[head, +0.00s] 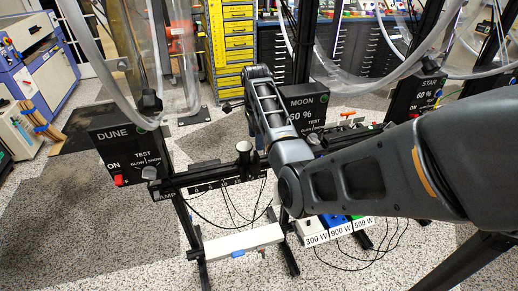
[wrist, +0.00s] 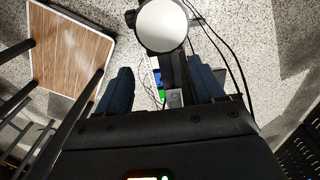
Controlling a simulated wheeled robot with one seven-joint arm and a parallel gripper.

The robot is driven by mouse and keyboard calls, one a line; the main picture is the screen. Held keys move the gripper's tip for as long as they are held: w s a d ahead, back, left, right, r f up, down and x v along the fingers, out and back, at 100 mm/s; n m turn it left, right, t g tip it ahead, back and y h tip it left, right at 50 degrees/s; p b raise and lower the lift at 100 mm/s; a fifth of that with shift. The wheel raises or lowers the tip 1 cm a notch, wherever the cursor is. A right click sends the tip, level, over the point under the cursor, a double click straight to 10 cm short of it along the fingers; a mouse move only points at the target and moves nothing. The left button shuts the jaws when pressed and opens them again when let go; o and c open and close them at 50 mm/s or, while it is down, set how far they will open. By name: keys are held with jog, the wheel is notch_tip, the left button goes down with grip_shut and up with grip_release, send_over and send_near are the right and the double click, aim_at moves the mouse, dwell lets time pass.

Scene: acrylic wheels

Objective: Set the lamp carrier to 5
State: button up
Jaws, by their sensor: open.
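In the wrist view my gripper (wrist: 162,70) is open, with one dark finger on each side of a black post or bar. A round white disc (wrist: 162,25) with a dark rim and a side knob shows just beyond the fingertips. I cannot tell whether it is the lamp carrier. In the head view a black rail (head: 208,176) with small pale markings runs right from the DUNE box (head: 125,145). A dark upright cylinder (head: 244,152) stands on it, possibly the lamp carrier. My arm hides part of the rail.
The MOON box (head: 305,103) and STAR box (head: 416,95) stand behind my arm. A white bar (head: 230,243) and several labelled blocks, including 300 W (head: 311,230), sit low in front. Loose cables hang below the rail. Clear hoses arch above. A wood-topped table (wrist: 72,45) is at the wrist view's left.

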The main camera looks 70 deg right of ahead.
aim_at(256, 153)
jog(key=shift+f+p, duration=0.35)
jog(key=shift+f, duration=3.1)
grip_shut()
jog(key=shift+w+a, duration=0.1)
